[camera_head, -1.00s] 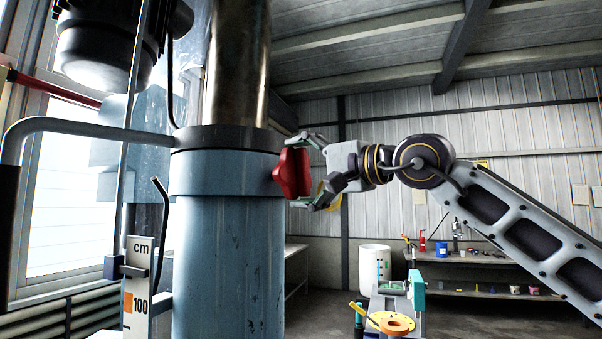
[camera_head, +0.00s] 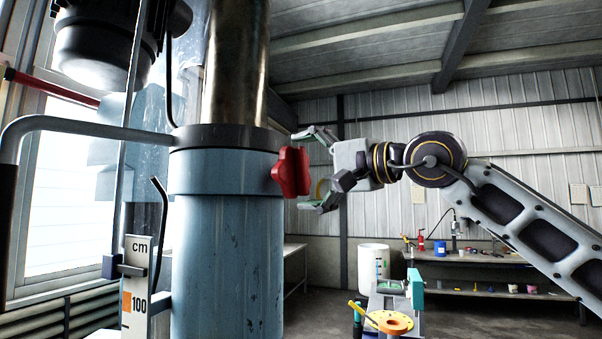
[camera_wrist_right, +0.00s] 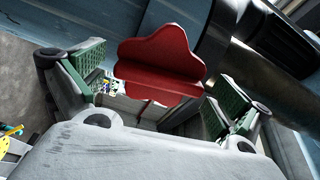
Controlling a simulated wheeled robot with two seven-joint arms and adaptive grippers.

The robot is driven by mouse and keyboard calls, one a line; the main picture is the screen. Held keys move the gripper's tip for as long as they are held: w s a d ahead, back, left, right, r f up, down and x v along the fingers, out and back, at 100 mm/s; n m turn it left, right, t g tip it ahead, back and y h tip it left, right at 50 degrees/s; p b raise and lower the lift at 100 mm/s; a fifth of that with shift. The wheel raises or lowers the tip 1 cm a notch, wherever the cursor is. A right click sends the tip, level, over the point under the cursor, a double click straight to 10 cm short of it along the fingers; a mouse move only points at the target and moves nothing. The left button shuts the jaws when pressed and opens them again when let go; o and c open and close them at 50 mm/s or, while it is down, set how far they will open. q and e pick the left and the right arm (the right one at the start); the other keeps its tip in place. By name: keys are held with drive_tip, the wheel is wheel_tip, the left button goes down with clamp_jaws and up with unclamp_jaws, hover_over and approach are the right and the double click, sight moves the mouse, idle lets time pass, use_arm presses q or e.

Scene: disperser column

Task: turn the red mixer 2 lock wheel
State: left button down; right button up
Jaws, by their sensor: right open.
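The red lock wheel (camera_head: 291,172) is a lobed knob on the right side of the blue column's collar (camera_head: 225,172) in the head view. My right gripper (camera_head: 318,171) is open just to the right of it, with one finger above and one below wheel height. A gap shows between the palm and the wheel. In the right wrist view the red wheel (camera_wrist_right: 160,65) lies between the two green-padded fingers, which stand apart on either side of it. Whether a fingertip touches it cannot be told. My left gripper is not in view.
A bent grey pipe handle (camera_head: 85,127) and a cm scale (camera_head: 136,285) stand left of the column. A bench (camera_head: 470,258) with small items is at the back right. A white bin (camera_head: 374,262) stands behind.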

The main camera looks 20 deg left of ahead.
drive_tip(key=v, duration=1)
drive_tip(key=shift+d, duration=0.2)
drive_tip(key=shift+f, duration=0.2)
idle(0.4)
